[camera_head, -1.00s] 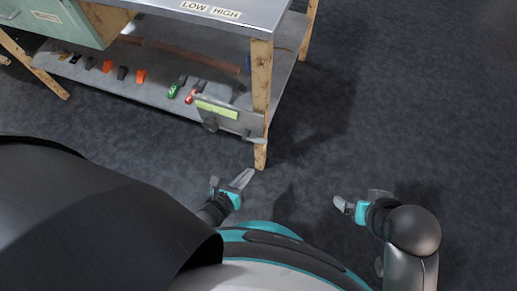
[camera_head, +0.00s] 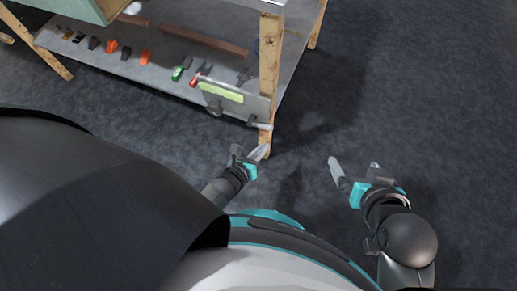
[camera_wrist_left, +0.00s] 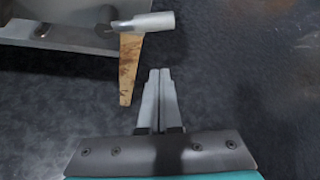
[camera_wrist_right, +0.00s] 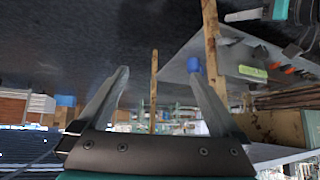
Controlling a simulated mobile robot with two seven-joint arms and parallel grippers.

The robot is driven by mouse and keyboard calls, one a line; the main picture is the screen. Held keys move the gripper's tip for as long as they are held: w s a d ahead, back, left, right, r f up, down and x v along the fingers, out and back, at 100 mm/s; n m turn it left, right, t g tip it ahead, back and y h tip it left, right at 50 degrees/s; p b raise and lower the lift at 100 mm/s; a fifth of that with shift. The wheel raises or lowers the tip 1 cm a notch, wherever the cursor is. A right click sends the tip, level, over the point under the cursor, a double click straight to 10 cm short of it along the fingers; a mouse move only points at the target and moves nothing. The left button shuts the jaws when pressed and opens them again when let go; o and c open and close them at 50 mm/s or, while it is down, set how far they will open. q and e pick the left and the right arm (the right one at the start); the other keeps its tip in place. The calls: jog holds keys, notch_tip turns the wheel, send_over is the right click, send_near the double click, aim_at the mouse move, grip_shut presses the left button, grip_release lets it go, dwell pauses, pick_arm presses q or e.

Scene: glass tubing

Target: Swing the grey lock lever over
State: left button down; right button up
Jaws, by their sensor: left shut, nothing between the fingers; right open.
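The grey lock lever (camera_head: 258,126) sticks out at the low corner of the bench, by the grey plate (camera_head: 222,106) with a yellow-green label. In the left wrist view its rounded grey end (camera_wrist_left: 150,22) is at the top, in front of the wooden leg. My left gripper (camera_head: 262,152) is shut and empty, just below the lever and apart from it. Its closed fingers (camera_wrist_left: 160,72) point toward the leg. My right gripper (camera_head: 355,166) is open and empty over the floor to the right. Its spread fingers (camera_wrist_right: 158,70) show in the right wrist view.
The wooden bench leg (camera_head: 269,80) stands right behind the lever. The lower shelf (camera_head: 120,72) holds several orange, black, green and red clips. The dark floor (camera_head: 420,110) to the right is clear.

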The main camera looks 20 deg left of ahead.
pick_arm(q)
jog(key=shift+w+a+r+p, duration=0.2)
jog(key=shift+w+r, duration=0.35)
jog(key=shift+w, duration=0.3)
jog(key=shift+w+a+r+p, duration=0.15)
jog(key=shift+w+r, duration=0.4)
jog(key=shift+w, duration=0.3)
pick_arm(e)
jog(key=shift+s+d+g+h, duration=0.3)
jog(key=shift+s+d+g, duration=0.1)
jog(key=shift+d, duration=0.1)
pick_arm(q)
jog(key=shift+r+h, duration=0.2)
jog(key=shift+h, duration=0.1)
pick_arm(e)
jog(key=shift+w+d+r+g, duration=0.1)
jog(key=shift+w+d+g, duration=0.2)
jog(key=shift+w+d, duration=0.2)
